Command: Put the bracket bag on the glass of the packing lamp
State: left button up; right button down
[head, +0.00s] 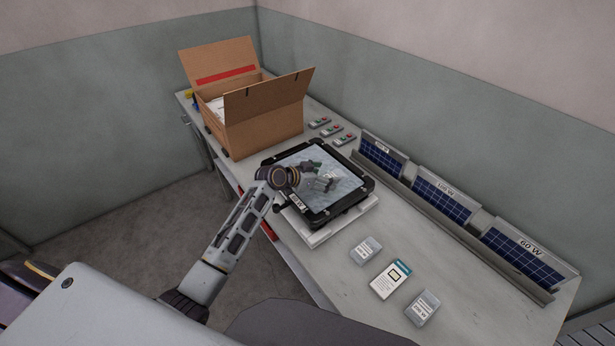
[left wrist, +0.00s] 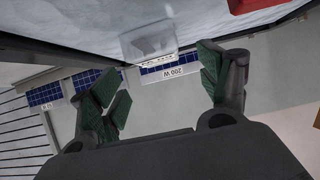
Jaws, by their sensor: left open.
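The packing lamp (head: 362,201) is a black-framed floodlight lying glass up on a white pad. A small clear bag with a pale label, seemingly the bracket bag (head: 325,183), lies on its glass (head: 346,178). The bag also shows in the left wrist view (left wrist: 148,41), apparently resting flat on the glass; its label is too small to read. My left gripper (head: 312,170) is over the glass beside the bag. In the left wrist view its green-padded fingers (left wrist: 165,75) are spread wide with nothing between them, and the bag is beyond the tips. My right gripper is not in view.
An open cardboard box (head: 262,125) stands behind the lamp. Three small units (head: 331,130) lie near the wall. Solar panels (head: 440,200) stand in a rail on the right. Two labelled bags (head: 365,251) (head: 422,308) and a white card pack (head: 390,280) lie in front.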

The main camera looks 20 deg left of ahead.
pick_arm(q)
jog(key=shift+v, duration=4.1)
jog(key=shift+s, duration=0.1)
